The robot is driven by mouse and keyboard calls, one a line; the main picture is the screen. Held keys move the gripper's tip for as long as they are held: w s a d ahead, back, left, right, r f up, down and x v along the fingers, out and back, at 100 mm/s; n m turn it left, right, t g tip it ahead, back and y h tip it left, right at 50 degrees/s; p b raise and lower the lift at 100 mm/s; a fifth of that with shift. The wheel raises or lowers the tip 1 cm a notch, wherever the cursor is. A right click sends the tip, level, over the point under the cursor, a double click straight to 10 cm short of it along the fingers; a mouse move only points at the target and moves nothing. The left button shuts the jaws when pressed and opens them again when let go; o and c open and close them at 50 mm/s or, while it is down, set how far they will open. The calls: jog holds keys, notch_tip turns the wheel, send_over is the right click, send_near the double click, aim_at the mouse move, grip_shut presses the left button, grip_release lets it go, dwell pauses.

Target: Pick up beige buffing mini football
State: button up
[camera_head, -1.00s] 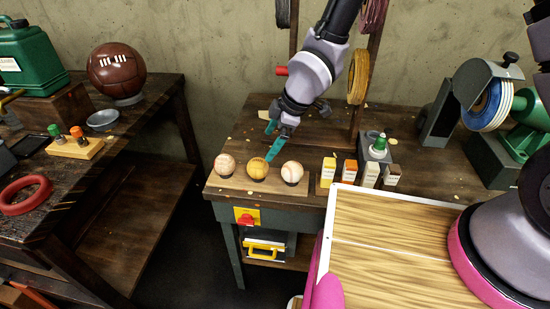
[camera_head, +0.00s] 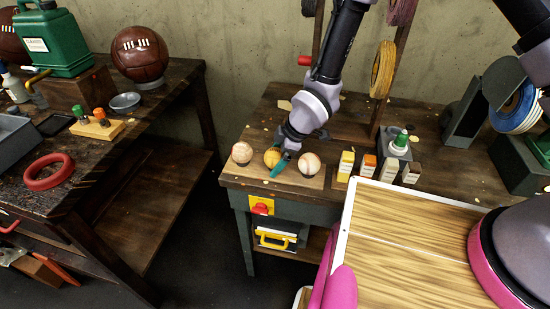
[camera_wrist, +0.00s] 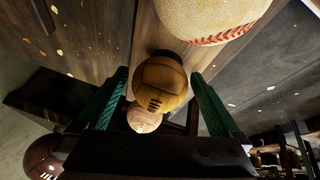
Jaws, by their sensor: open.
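The beige mini football (camera_head: 272,155) sits in the middle of a row of three small balls on a wooden board (camera_head: 236,173). In the wrist view it is a tan ball with dark lacing (camera_wrist: 160,84). My gripper (camera_wrist: 160,76) is open, with one green finger on each side of this ball in that view. I cannot tell whether the fingers touch it. In the head view my gripper (camera_head: 281,161) is down at the ball and partly covers it. A pale ball (camera_head: 242,152) stands to its left and a red-stitched baseball (camera_head: 309,164) to its right.
Several small boxes (camera_head: 367,165) and a green-capped bottle (camera_head: 399,143) stand right of the balls. A grinder with a blue wheel (camera_head: 515,108) is farther right. A large brown ball (camera_head: 139,55) sits on the left table. The baseball (camera_wrist: 212,16) is close in the wrist view.

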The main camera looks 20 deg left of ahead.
jog(key=c, duration=1)
jog(key=shift+o, duration=0.2)
jog(key=shift+r, duration=0.15)
